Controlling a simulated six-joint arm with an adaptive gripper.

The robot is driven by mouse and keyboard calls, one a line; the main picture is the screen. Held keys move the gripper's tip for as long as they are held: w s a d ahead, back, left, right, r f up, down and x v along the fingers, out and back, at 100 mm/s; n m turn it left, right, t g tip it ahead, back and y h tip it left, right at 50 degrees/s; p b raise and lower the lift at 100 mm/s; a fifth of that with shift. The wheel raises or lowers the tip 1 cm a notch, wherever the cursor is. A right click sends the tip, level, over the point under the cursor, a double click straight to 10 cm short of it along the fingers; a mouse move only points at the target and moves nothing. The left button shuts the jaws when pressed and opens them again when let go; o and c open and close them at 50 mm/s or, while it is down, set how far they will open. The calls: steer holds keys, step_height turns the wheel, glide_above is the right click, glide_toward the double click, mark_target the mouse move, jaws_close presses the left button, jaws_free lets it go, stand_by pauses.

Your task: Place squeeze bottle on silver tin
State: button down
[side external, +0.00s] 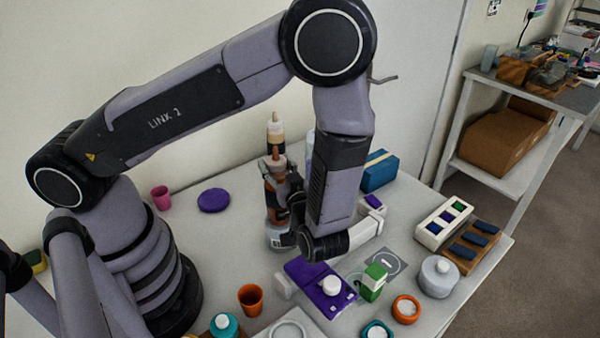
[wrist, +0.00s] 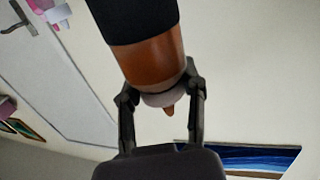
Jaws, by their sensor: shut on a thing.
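The squeeze bottle (side external: 271,203) is orange-brown with a dark band and a brown nozzle, and stands roughly upright in the side view. My gripper (side external: 287,188) is shut around its upper part. In the wrist view the fingers (wrist: 162,92) close on both sides of the bottle (wrist: 150,62) near its pale collar. A pale grey piece with dark marks (side external: 279,241) shows at the bottle's foot; I cannot tell whether it is the silver tin or the bottle's base. A round grey lidded container (side external: 438,277) stands at the right of the table.
A cream-topped bottle (side external: 275,132) stands behind the held one. A blue box (side external: 378,171) is behind my forearm.

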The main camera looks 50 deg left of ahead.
steer(key=c, duration=0.6)
jaws_free()
steer(key=shift+f, duration=0.1)
